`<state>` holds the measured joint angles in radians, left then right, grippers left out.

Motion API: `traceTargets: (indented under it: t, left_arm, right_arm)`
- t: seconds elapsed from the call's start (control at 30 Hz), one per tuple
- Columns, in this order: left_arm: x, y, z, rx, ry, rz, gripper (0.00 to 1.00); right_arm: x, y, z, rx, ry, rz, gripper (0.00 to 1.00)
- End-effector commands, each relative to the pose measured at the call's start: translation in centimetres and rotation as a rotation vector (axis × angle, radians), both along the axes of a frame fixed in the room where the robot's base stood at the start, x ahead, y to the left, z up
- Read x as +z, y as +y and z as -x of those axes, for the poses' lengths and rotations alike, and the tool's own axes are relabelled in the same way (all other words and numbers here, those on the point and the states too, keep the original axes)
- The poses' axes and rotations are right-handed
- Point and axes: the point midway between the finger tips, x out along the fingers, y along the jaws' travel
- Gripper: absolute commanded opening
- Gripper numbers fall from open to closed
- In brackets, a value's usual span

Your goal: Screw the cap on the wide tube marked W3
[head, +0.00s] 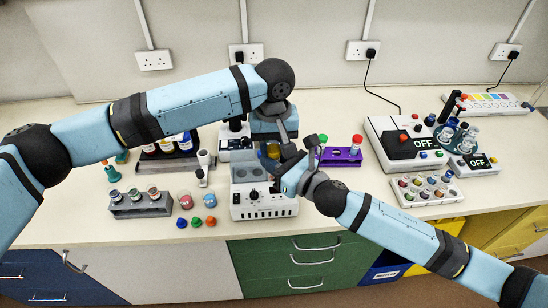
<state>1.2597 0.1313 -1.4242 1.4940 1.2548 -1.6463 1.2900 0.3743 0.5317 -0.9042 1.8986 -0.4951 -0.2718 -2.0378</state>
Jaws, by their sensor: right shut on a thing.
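My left gripper (284,133) points down over the grey machine at the middle of the bench. Its fingers are partly hidden and I cannot tell whether they are open. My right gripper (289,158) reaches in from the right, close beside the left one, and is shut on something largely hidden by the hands. A yellowish piece (272,151) shows between the hands and the machine; I cannot tell what holds it. Several tubes stand in a grey rack (140,209) at the left. Loose coloured caps, such as a red one (184,200), lie beside it. No W3 mark is readable.
The grey machine (265,209) with a dial stands just below both hands. A purple rack (340,158) with green-topped and red-topped tubes is close on their right. A white device (400,145) and a rack of coloured caps (425,190) stand further right. Bottles stand back left.

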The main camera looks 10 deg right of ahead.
Motion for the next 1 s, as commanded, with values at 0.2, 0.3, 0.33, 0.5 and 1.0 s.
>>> traceTargets:
  t: [0.2,0.3,0.33,0.5,1.0]
  left_arm:
    - [0.0,0.0,0.0,-0.035,0.0,0.0,0.06]
    - [-0.03,0.0,0.02,-0.148,0.002,0.001,0.06]
    - [-0.03,0.01,0.02,-0.183,0.002,0.0,0.06]
    - [-0.02,0.05,0.0,-0.296,0.001,-0.001,0.06]
    - [0.0,0.02,0.0,-0.297,0.0,0.0,0.59]
  right_arm:
    - [0.01,-0.01,-0.01,0.0,0.0,0.0,0.0]
    - [0.01,-0.01,-0.01,0.0,0.0,0.0,0.0]
    - [0.01,-0.01,-0.01,0.0,0.0,0.0,0.0]
    - [0.01,-0.02,-0.02,-0.001,0.0,0.0,0.0]
    - [0.01,-0.02,-0.01,0.0,0.0,0.0,0.0]
